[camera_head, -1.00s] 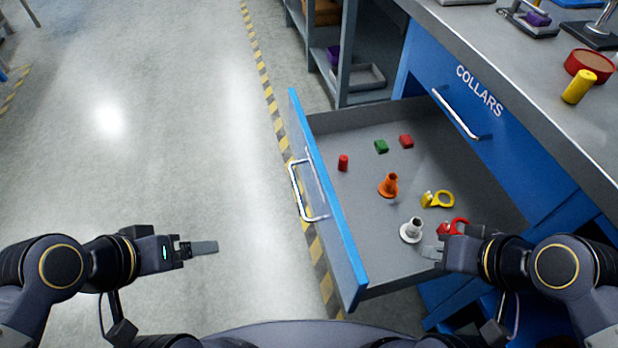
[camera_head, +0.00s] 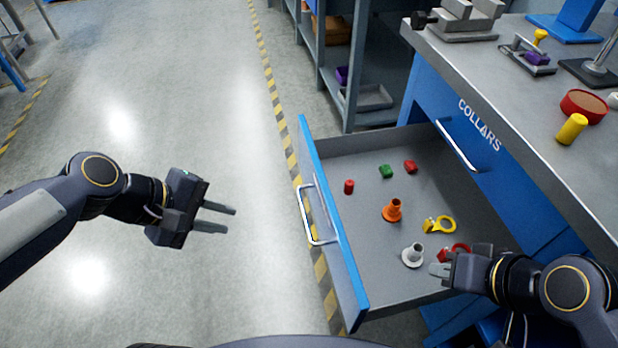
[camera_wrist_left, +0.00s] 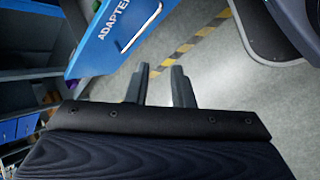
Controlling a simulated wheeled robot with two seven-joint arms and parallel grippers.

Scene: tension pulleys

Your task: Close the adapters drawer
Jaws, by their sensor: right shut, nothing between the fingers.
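The adapters drawer (camera_head: 352,262) is pulled far out of the blue bench, its grey tray showing. Its blue front and silver handle (camera_head: 308,218) face left over the floor. In the left wrist view the drawer front (camera_wrist_left: 103,42) shows the letters "ADAPTE" at the top. My left gripper (camera_head: 232,218) is open and empty, left of the handle and apart from it. Its two fingers (camera_wrist_left: 163,84) also show in the left wrist view. My right gripper (camera_head: 434,269) is shut and empty, over the drawer's near right part, by the white flanged part (camera_head: 413,254).
In the drawer lie an orange adapter (camera_head: 393,210), a yellow ring part (camera_head: 441,225), a red ring part (camera_head: 455,249) and small red and green blocks. The closed collars drawer (camera_head: 478,125) is behind. Floor left of the drawer is clear.

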